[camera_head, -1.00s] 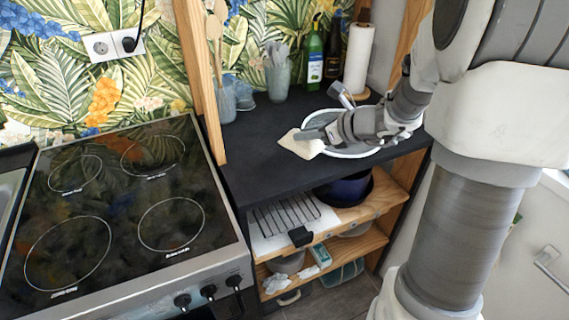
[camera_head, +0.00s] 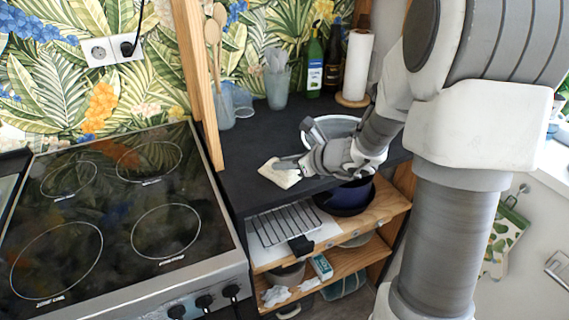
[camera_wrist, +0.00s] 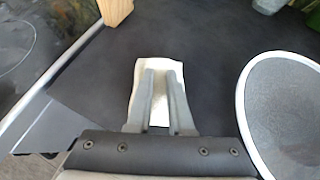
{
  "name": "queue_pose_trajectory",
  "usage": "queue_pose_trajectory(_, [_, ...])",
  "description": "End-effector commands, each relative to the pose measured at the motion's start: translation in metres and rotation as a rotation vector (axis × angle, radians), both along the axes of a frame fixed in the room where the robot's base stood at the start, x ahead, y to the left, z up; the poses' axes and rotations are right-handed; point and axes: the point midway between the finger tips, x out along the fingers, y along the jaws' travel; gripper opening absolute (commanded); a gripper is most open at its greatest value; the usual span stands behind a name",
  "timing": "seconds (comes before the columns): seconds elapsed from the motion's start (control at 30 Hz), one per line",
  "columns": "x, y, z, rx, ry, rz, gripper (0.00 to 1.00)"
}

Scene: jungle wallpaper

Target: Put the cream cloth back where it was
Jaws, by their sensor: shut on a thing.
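The cream cloth (camera_head: 279,174) is at the left front part of the dark counter (camera_head: 249,142) in the head view. My gripper (camera_head: 291,163) is shut on it. In the wrist view the cloth (camera_wrist: 150,69) sticks out beyond and between the two fingers of my gripper (camera_wrist: 160,80), over the dark surface. I cannot tell whether the cloth touches the counter. Part of the cloth is hidden by the fingers.
A cup of utensils (camera_head: 277,85), a green bottle (camera_head: 314,62) and a paper towel roll (camera_head: 357,66) stand at the back. The stove (camera_head: 106,219) is to the left. Shelves with a wire rack (camera_head: 284,224) are below.

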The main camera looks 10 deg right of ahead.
Motion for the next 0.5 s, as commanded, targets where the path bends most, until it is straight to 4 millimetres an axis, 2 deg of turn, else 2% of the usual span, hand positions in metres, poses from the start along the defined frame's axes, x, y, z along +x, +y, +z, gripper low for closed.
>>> queue_pose_trajectory(0.07, [0.0001, 0.0001, -0.0040, -0.001, 0.000, 0.001, 0.00])
queue_pose_trajectory(0.1, [0.0001, 0.0000, -0.0030, -0.001, 0.000, 0.001, 0.23])
queue_pose_trajectory(0.23, [0.0001, -0.0001, -0.0024, -0.001, 0.000, 0.001, 0.46])
queue_pose_trajectory(0.27, [0.0001, -0.0001, -0.0024, -0.001, 0.000, 0.001, 0.49])
queue_pose_trajectory(0.5, [0.0002, 0.0000, -0.0022, 0.000, 0.000, 0.000, 0.49])
